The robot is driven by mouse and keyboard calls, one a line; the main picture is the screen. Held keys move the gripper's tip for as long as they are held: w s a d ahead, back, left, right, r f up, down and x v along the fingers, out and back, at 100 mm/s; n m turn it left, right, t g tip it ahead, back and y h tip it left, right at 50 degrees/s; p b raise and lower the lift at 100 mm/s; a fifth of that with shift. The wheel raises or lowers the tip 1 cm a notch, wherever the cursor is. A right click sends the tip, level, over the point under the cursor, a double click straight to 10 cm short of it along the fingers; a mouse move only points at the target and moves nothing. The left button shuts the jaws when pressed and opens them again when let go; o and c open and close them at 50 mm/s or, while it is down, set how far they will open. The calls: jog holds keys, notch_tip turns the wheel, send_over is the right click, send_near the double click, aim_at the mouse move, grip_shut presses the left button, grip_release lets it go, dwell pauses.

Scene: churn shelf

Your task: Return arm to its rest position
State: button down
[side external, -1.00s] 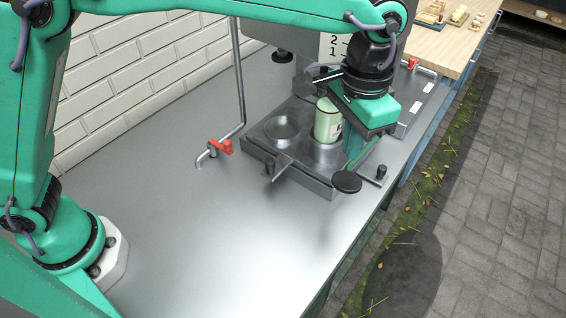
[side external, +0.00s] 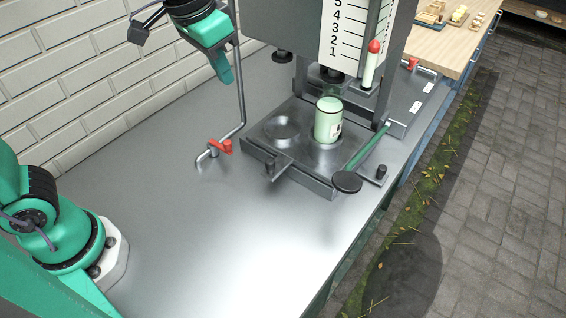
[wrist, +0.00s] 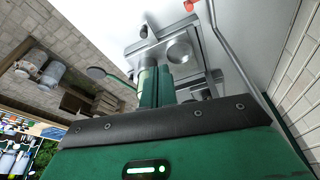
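My gripper (side external: 224,72) hangs high at the upper left of the side view, near the brick wall and above the bent metal pipe. In the wrist view its two green fingers (wrist: 157,88) lie side by side with no clear gap, so it looks shut, and nothing shows between them. It is well apart from the pale green jar (side external: 328,122), which stands upright on the right round seat of the metal plate (side external: 262,152). The jar is partly hidden behind the fingers in the wrist view. Most of my arm is out of the side view.
A numbered scale board (side external: 345,35) stands behind the jar, with a red-tipped pale rod (side external: 371,65). A lever with a black knob (side external: 347,182) reaches out in front. A pipe with a red valve handle (side external: 221,146) rises near the wall. The front of the metal counter (side external: 210,240) is clear.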

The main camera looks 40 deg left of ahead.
jog(key=s+a+f+n+t+y, duration=0.1)
jog(key=s+a+f, duration=0.3)
jog(key=s+a, duration=0.7)
jog(key=shift+s+a+n+t, duration=0.25)
jog(key=shift+a+n+t, duration=0.25)
jog(key=shift+n+t, duration=0.4)
jog(key=shift+f, duration=0.1)
